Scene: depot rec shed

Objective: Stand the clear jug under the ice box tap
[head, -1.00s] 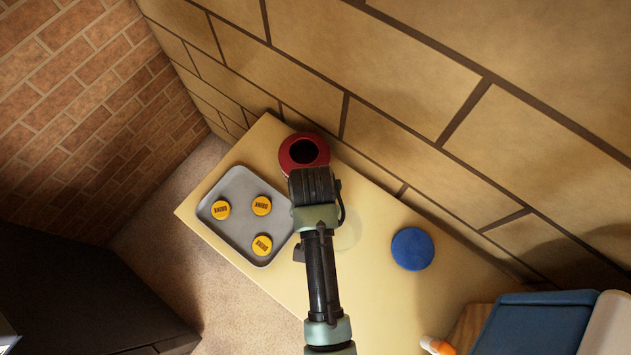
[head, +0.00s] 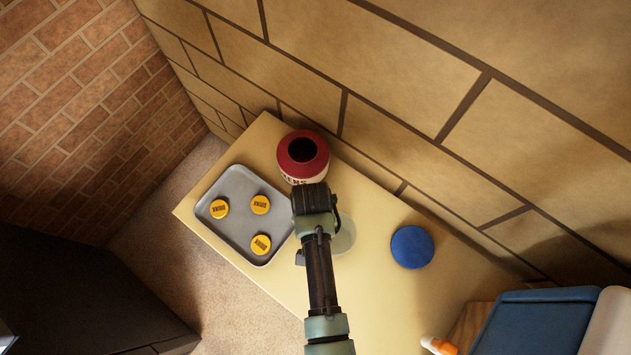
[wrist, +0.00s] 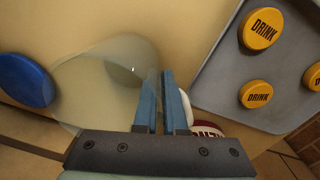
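The clear jug (wrist: 105,85) shows as a pale see-through round shape left of my fingers in the wrist view. In the head view it is a faint disc (head: 345,238) on the cream table, just right of my arm. My gripper (wrist: 162,88) has its two blue-grey fingers close together, with a narrow gap. The jug's right edge reaches the left finger; I cannot tell whether a handle or wall is between the fingers. A blue box with a pale side (head: 535,325), perhaps the ice box, is at the lower right. No tap is clearly visible.
A red jar (head: 303,158) with a dark opening stands by the wall, beyond my gripper. A grey tray (head: 235,238) holds yellow DRINK discs. A blue round thing (head: 412,247) stands right of the jug. An orange-and-white object (head: 439,346) lies near the blue box.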

